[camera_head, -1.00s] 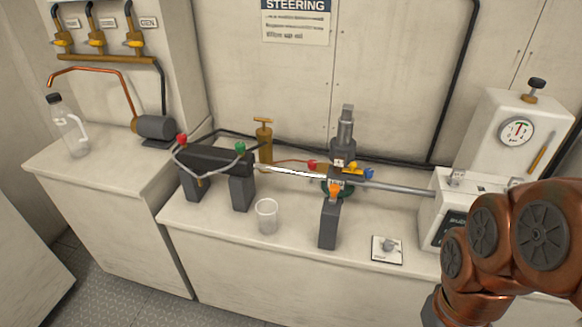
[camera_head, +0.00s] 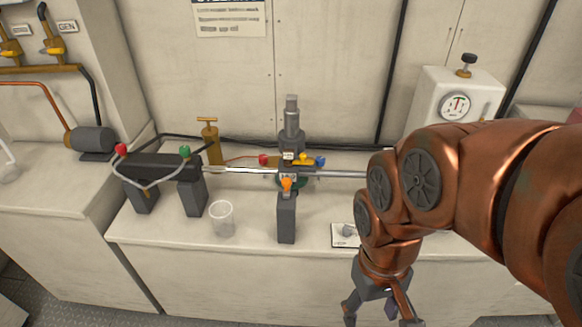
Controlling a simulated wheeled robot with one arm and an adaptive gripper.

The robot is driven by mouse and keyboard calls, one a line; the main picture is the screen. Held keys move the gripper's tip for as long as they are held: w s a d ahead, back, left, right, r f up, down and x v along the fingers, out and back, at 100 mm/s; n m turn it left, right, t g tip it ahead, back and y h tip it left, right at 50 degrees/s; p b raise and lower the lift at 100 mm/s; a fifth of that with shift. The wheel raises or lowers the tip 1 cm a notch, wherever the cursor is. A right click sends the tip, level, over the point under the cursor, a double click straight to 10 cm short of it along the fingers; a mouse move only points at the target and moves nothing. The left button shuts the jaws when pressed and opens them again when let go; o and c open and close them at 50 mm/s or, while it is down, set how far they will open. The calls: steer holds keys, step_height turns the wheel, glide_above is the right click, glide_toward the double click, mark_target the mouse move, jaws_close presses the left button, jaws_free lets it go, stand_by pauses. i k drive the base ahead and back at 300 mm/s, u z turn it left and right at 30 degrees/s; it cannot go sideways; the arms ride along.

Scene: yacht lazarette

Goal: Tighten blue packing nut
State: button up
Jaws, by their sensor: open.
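A small blue piece (camera_head: 320,161), which looks like the blue packing nut, sits to the right of the yellow piece (camera_head: 303,157) at the base of the upright grey post. A long metal rod (camera_head: 232,170) runs across just below it. My gripper (camera_head: 376,312) hangs at the bottom of the view, pointing down in front of the counter, below and to the right of the blue piece and well apart from it. Its fingers are spread and nothing shows between them. The fingertips are partly cut off by the lower edge.
A clear cup (camera_head: 222,218) and a grey stand with an orange knob (camera_head: 287,184) are on the counter (camera_head: 250,240). A black cylinder with red and green knobs (camera_head: 160,167) is at left. A white gauge box (camera_head: 450,100) is at right, partly behind my arm.

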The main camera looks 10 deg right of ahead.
mark_target(320, 161)
steer(key=z, duration=0.05)
steer(key=k, duration=0.5)
steer(key=z, duration=0.75)
steer(key=i, duration=0.65)
steer(key=u, duration=1.05)
steer(key=i, duration=0.5)
